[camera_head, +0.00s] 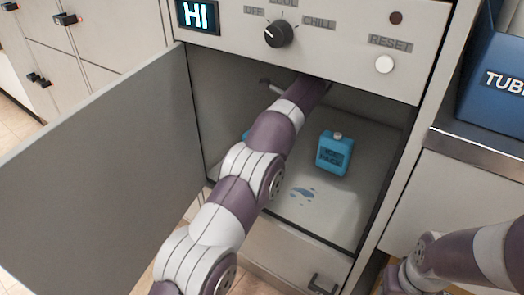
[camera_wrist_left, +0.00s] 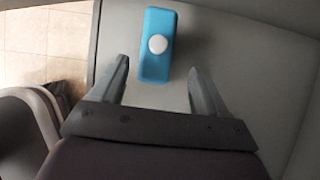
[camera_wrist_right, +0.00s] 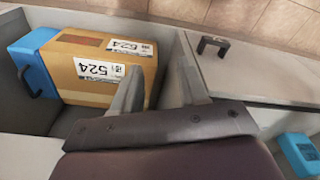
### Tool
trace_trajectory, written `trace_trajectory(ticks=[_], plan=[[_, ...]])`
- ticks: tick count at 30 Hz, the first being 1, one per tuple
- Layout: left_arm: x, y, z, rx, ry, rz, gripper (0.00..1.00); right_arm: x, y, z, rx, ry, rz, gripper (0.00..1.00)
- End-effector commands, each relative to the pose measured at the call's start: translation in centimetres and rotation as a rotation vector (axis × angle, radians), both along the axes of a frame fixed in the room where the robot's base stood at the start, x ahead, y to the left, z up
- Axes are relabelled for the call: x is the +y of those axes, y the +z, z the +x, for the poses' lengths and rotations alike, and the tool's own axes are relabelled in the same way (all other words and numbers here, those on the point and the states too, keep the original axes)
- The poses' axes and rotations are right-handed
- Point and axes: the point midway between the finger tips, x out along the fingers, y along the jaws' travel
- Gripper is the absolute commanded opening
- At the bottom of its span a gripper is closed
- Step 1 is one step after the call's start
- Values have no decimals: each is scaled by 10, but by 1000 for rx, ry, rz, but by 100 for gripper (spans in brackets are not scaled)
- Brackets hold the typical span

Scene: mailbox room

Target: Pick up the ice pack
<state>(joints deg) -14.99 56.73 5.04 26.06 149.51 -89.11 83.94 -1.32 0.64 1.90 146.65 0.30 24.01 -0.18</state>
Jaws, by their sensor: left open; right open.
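A blue ice pack (camera_head: 334,153) with a pale cap stands upright on the floor of the open compartment in the head view. A sliver of another blue thing (camera_head: 246,135) shows beside my left arm, mostly hidden. My left arm reaches into the compartment; its gripper is hidden behind the upper panel in that view. In the left wrist view my left gripper (camera_wrist_left: 158,82) is open, with a blue pack (camera_wrist_left: 153,70) with a white cap ahead, between the finger lines. My right gripper (camera_wrist_right: 163,85) is open and empty, outside the compartment.
The grey door (camera_head: 100,180) stands open at left. A control panel (camera_head: 330,40) overhangs the compartment. A wet patch (camera_head: 302,193) marks its floor. In the right wrist view, a cardboard box (camera_wrist_right: 95,75) and blue case (camera_wrist_right: 35,65) sit in a bin; a blue item (camera_wrist_right: 300,155) shows lower right.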

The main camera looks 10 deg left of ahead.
Motion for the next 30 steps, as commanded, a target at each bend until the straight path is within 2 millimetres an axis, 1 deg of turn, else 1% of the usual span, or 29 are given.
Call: trace_trajectory(ticks=[1, 3, 7, 10, 12, 14, 20, 23, 24, 26, 27, 30], plan=[[1, -12, -1, 3, 14, -14, 75, 0, -11, 0, 0, 0, 0, 43], [6, -22, 0, 5, 19, -18, 75, 0, -20, 0, 0, 0, 0, 43], [15, -31, 3, 3, 17, -17, 75, 0, -32, 0, 1, 0, 0, 43], [28, -48, 6, 2, 17, -16, 75, 0, -55, 0, 0, 0, 0, 43], [36, -58, 8, 3, 16, -16, 75, 0, -66, 0, 1, 0, 0, 43], [40, -62, 9, 2, 14, -16, 75, 0, -70, 0, 1, 0, 0, 43], [41, -57, 10, 1, 13, -15, 75, 0, -65, 0, 0, 0, 0, 43], [41, -57, 10, 3, 12, -15, 45, 0, -65, 0, 0, 0, 0, 43], [41, -57, 10, 3, 12, -15, 32, 0, -65, 0, 0, 0, 0, 43], [41, -57, 10, 3, 12, -15, 13, 0, -65, 0, 0, 0, 0, 43], [41, -57, 10, 3, 12, -15, 5, 0, -65, 0, 0, 0, 0, 43], [41, -57, 10, 1, 13, -14, 5, 0, -65, 0, 0, 0, 0, 43]])
